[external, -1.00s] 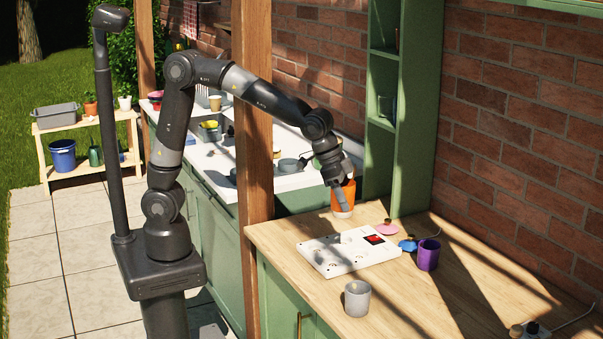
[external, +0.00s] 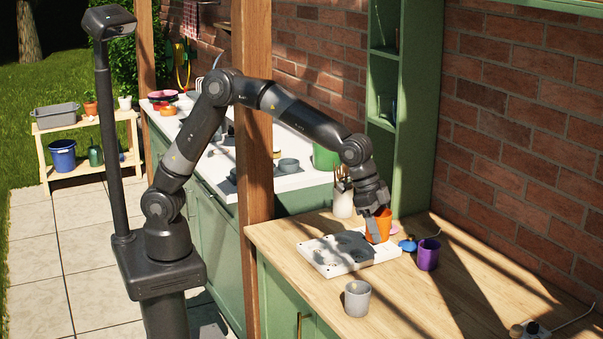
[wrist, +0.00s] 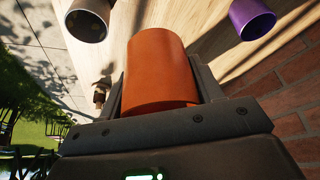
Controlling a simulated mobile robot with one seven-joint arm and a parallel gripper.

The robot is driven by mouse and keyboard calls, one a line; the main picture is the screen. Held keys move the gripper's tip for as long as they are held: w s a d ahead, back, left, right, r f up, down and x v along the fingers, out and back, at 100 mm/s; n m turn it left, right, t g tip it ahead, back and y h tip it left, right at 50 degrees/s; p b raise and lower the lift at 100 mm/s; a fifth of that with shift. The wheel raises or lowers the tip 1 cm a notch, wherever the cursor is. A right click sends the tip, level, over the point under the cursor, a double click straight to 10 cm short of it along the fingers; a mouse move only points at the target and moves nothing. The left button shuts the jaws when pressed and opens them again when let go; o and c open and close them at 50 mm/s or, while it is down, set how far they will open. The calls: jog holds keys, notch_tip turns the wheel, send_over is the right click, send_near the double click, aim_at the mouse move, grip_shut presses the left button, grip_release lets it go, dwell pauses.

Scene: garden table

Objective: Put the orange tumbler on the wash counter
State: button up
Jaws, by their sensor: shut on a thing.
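The orange tumbler (external: 381,221) is in my gripper (external: 378,230), over the right part of the white panel (external: 350,262) on the wooden counter. I cannot tell whether its base touches the panel. In the wrist view the tumbler (wrist: 160,68) lies between my two fingers (wrist: 160,98), which are shut on it. A white-topped counter (external: 290,182), which looks like the wash counter, runs behind the wooden post to the back left, away from my gripper. The post hides part of it.
A purple cup (external: 428,255) and a blue item (external: 408,244) stand right of the tumbler. A grey cup (external: 357,299) stands at the front. A utensil crock (external: 343,202) stands behind.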

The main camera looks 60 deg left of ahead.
jog(key=w+d+f+m, duration=0.1)
jog(key=d+f+m, duration=0.1)
jog(key=d+f, duration=0.45)
jog(key=shift+g+h, duration=0.3)
jog(key=w+f, duration=0.1)
jog(key=w, duration=0.2)
jog(key=w+a+f, duration=0.1)
jog(key=w+f, duration=0.1)
jog(key=w, duration=0.2)
jog(key=w+f, duration=0.2)
jog(key=w, duration=0.1)
jog(key=shift+w+a+f, duration=0.25)
jog(key=shift+w, duration=0.15)
jog(key=shift+f, duration=2.05)
jog(key=o, duration=0.5)
jog(key=shift+f, duration=0.15)
jog(key=o, duration=0.5)
